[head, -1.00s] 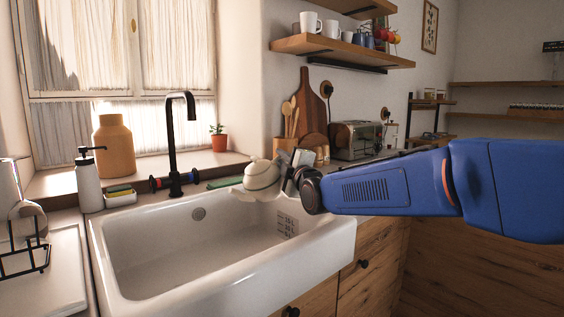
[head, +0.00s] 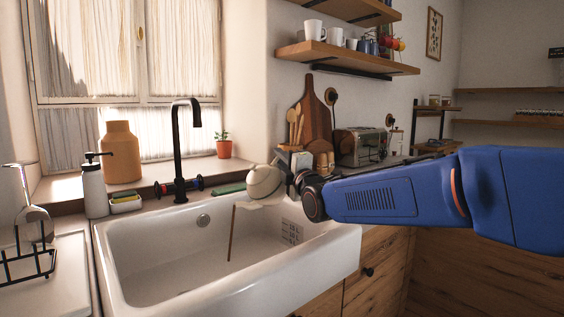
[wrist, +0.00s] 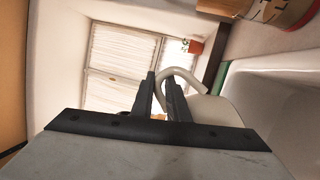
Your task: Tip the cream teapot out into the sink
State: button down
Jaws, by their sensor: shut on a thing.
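The cream teapot (head: 265,182) hangs tilted over the right end of the white sink (head: 180,272), its spout side toward the left. A thin brown stream of liquid (head: 231,234) falls from it into the basin. My gripper (head: 296,180) is at the teapot's right side, shut on its handle. In the wrist view my gripper's fingers (wrist: 161,92) close around the curved cream handle (wrist: 185,75), with part of the teapot's body (wrist: 212,112) beyond them. The fingertips are small and partly hidden in the head view.
A black faucet (head: 178,150) stands behind the sink, left of the teapot. A soap bottle (head: 94,188) and sponge holder (head: 125,203) are on the back left ledge. A toaster (head: 361,147) and wooden boards (head: 314,115) stand behind my arm. The basin's left part is clear.

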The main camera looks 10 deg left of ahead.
jog(key=shift+s+a+r+n+y, duration=0.4)
jog(key=shift+s+r+n, duration=0.1)
jog(key=shift+r+n, duration=0.25)
jog(key=shift+s+a+r+n+y, duration=0.25)
jog(key=shift+s+a+r+n, duration=0.15)
jog(key=shift+s+r+n, duration=0.25)
jog(key=shift+s+a+r+n+y, duration=0.35)
jog(key=shift+s+a+r+n, duration=0.05)
jog(key=shift+r+n, duration=0.4)
jog(key=shift+s+a+r+n+g+y, duration=0.25)
jog(key=shift+s+a+r+n, duration=0.25)
jog(key=shift+s+n, duration=0.15)
jog(key=shift+s+a+r+n+g+y, duration=0.15)
jog(key=shift+s+a+r+n+y, duration=0.15)
jog(key=shift+s+r+n, duration=0.3)
jog(key=shift+s+a+r+n+g+y, duration=0.3)
jog(key=shift+s+a+n, duration=0.35)
jog(key=shift+n, duration=0.2)
jog(key=shift+s+a+r+n+g+y, duration=0.2)
jog(key=shift+s+a+r+n+y, duration=0.1)
jog(key=shift+s+a+n, duration=0.4)
jog(key=shift+w+d, duration=0.15)
jog(key=shift+d, duration=0.1)
